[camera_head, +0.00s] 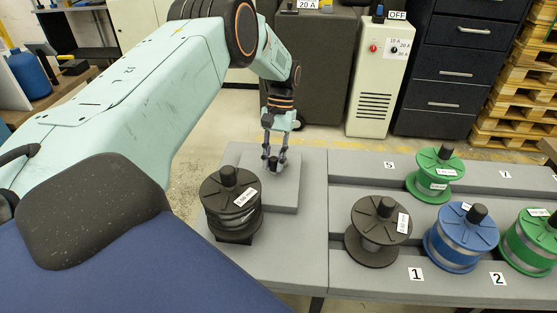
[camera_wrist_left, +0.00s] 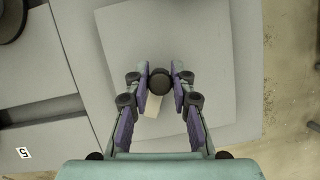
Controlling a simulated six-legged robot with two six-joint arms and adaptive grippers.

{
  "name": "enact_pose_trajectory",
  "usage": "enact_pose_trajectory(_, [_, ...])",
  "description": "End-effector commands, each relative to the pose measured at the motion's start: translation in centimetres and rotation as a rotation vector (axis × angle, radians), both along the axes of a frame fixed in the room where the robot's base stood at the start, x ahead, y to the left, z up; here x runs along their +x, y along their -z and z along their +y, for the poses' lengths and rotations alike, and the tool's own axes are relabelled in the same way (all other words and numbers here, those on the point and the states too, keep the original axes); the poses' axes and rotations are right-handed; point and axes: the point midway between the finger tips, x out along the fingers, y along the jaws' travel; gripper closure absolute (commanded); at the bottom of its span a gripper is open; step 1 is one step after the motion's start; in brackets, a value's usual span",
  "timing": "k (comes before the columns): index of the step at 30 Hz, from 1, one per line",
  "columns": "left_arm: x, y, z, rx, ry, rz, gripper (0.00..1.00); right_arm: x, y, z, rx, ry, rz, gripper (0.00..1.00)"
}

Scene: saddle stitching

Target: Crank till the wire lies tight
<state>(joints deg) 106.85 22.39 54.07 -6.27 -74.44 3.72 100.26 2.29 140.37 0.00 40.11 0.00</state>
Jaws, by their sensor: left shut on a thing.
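My left gripper (camera_head: 273,160) points down over a raised grey block (camera_head: 284,192) at the left part of the bench. Its fingers are closed around a small dark round knob (camera_wrist_left: 160,81), seen from above between the fingertips in the left wrist view. A pale beige piece (camera_wrist_left: 152,104) lies just below the knob there; the rest of the crank is hidden by the fingers. A black spool (camera_head: 246,217) with grey wire windings stands left of the block. How tight the wire lies I cannot tell. My right gripper is not in view.
On the bench's right part stand a black spool (camera_head: 371,258), a blue spool (camera_head: 456,255) and two green spools (camera_head: 434,184), (camera_head: 533,252), near number plates. Behind the bench are a white cabinet (camera_head: 379,90) and dark drawers (camera_head: 456,70).

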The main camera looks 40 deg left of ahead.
Motion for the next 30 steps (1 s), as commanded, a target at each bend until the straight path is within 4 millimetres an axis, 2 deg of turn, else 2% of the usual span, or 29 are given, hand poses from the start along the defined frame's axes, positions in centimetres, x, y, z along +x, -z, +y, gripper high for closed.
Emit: enact_pose_trajectory(30, [1.9,-0.3,4.1,0.006,0.924,-0.011,1.00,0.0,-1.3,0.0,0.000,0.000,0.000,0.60])
